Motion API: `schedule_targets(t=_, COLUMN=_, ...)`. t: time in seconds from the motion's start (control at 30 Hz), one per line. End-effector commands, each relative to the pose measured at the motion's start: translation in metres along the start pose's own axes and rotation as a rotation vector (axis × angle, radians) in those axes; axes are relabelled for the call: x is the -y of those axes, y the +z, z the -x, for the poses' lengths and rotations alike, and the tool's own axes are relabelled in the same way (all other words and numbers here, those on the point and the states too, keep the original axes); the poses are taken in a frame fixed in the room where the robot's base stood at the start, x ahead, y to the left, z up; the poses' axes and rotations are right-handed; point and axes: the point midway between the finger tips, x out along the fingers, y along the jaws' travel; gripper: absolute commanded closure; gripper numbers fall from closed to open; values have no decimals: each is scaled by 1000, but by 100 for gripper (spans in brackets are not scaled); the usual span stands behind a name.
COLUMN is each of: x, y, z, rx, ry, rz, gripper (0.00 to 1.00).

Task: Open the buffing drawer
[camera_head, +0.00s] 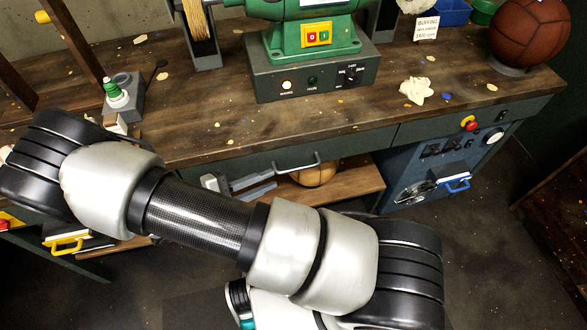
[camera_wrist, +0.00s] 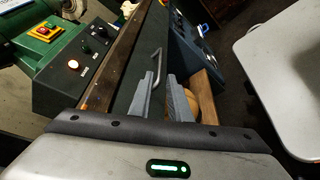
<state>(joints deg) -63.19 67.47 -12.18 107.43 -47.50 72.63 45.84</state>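The drawer (camera_head: 345,150) has a dark green front under the wooden bench top, below the green buffing machine. No gap shows at its top edge, so it looks closed. Its grey bar handle (camera_head: 298,163) sticks out from the front. In the wrist view the handle (camera_wrist: 156,66) lies just beyond my fingertips. My gripper (camera_head: 262,183) is low in front of the drawer, partly hidden by my arm. In the wrist view my gripper (camera_wrist: 161,82) has its two grey fingers apart, with nothing between them. It appears clear of the handle.
The green machine (camera_head: 312,40) stands on a grey control box on the bench. A brown ball (camera_head: 530,35) rests at the right end. A blue panel (camera_head: 430,165) with a blue handle is to the right. A tan ball (camera_head: 315,173) sits on the lower shelf (camera_head: 350,185).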

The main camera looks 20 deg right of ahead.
Motion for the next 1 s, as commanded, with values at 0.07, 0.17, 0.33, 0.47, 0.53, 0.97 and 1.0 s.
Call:
schedule_targets(t=0.07, x=1, y=0, z=-19, rx=5, ry=0, rz=2, gripper=83)
schedule_targets(t=0.17, x=1, y=1, z=-41, rx=5, ry=0, rz=2, gripper=83)
schedule_targets(t=0.33, x=1, y=1, z=-70, rx=4, ry=-1, rz=1, gripper=83)
schedule_targets(t=0.47, x=1, y=0, z=-84, rx=2, ry=-1, rz=1, gripper=83)
schedule_targets(t=0.53, x=1, y=0, z=-89, rx=1, ry=-1, rz=1, gripper=83)
schedule_targets(t=0.97, x=0, y=0, z=-92, rx=0, ry=-1, rz=1, gripper=98)
schedule_targets(t=1.0, x=0, y=0, z=-92, rx=0, ry=-1, rz=1, gripper=100)
